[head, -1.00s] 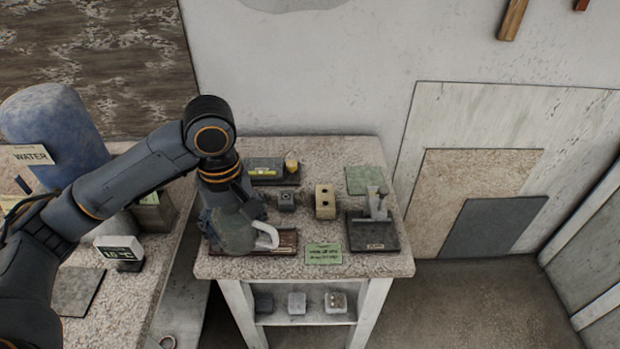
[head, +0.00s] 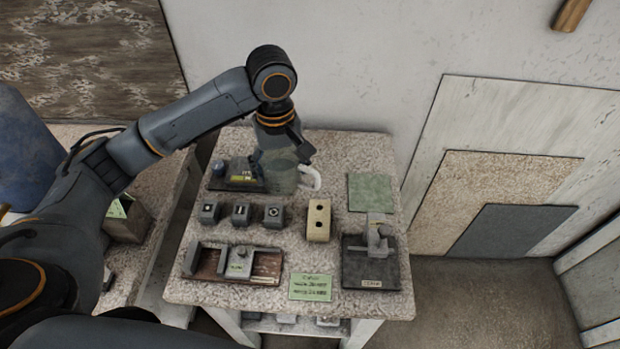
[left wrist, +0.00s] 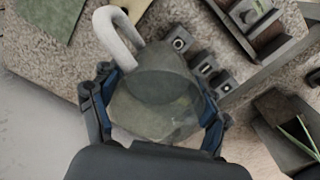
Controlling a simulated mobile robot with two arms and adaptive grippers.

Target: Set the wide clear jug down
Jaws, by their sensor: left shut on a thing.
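The wide clear jug (head: 281,180), greenish see-through with a white curved handle, is at the back middle of the speckled bench (head: 345,160). My left gripper (head: 283,158) is shut around its body from above, and the handle sticks out to the right. In the left wrist view the jug (left wrist: 150,105) sits between both fingers, with the handle toward the top left. I cannot tell whether its base touches the bench. The gripper and jug hide part of the dark tray behind. My right gripper is out of view.
A dark tray (head: 217,183) is left of the jug. Small grey blocks (head: 241,215) and a beige two-holed block (head: 319,232) stand in front. A green mat (head: 370,190) lies right. A wooden tray (head: 206,264), green note (head: 310,288) and dark stand (head: 352,272) line the front.

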